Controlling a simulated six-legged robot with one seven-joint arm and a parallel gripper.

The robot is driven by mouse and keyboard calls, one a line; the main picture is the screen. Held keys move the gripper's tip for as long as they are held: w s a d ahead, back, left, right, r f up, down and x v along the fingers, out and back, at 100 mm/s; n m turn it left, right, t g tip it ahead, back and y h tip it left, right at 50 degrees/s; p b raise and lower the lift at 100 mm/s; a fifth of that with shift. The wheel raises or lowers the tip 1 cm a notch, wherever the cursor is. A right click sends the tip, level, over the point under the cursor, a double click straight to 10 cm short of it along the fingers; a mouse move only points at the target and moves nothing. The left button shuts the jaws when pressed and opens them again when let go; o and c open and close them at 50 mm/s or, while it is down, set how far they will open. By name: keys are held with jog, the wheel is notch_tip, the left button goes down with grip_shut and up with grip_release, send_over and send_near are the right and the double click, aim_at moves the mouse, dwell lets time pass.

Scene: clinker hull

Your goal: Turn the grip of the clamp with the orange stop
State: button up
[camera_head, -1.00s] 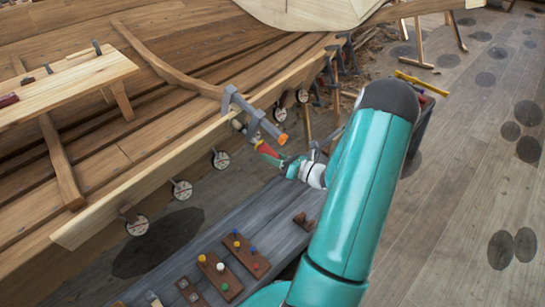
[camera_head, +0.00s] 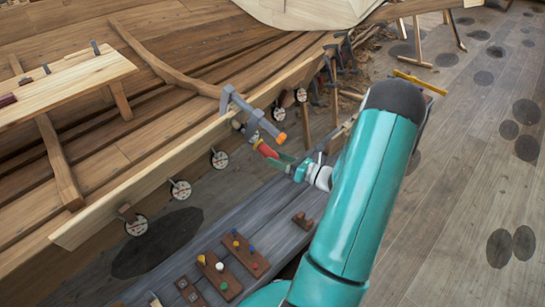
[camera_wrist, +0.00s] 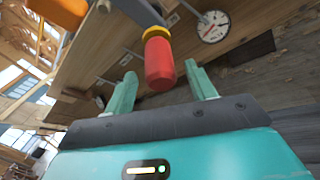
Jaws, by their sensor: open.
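The clamp (camera_head: 243,108) is a grey bar clamp on the hull's edge plank, with an orange stop (camera_head: 280,139) at its end. Its red grip (camera_head: 266,150) with a yellow collar hangs below the bar. The orange stop (camera_wrist: 22,13) is at the top left there. My gripper (camera_wrist: 164,88) is open, its fingers on either side of the grip. In the head view my gripper (camera_head: 284,163) is small, just right of and below the grip.
Round dial gauges (camera_head: 180,190) hang along the plank's lower edge. A grey bench (camera_head: 205,240) below carries wooden peg boards with coloured pegs (camera_head: 245,255). The wooden hull (camera_head: 150,120) fills the left. Open floor (camera_head: 470,150) lies to the right.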

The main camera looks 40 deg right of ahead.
jog(key=v, duration=1.1)
jog(key=shift+a, duration=0.1)
dwell(0.7)
jog(key=w+a+n+h, duration=0.1)
jog(key=w, duration=0.3)
jog(key=w+a+n+h, duration=0.2)
jog(key=w, duration=0.2)
jog(key=w+a+n+h, duration=0.1)
jog(key=w+n+h, duration=0.1)
jog(key=w, duration=0.3)
jog(key=shift+a+r+t, duration=0.15)
jog(key=shift+r+t, duration=0.05)
jog(key=shift+t, duration=0.1)
jog(key=c, duration=1)
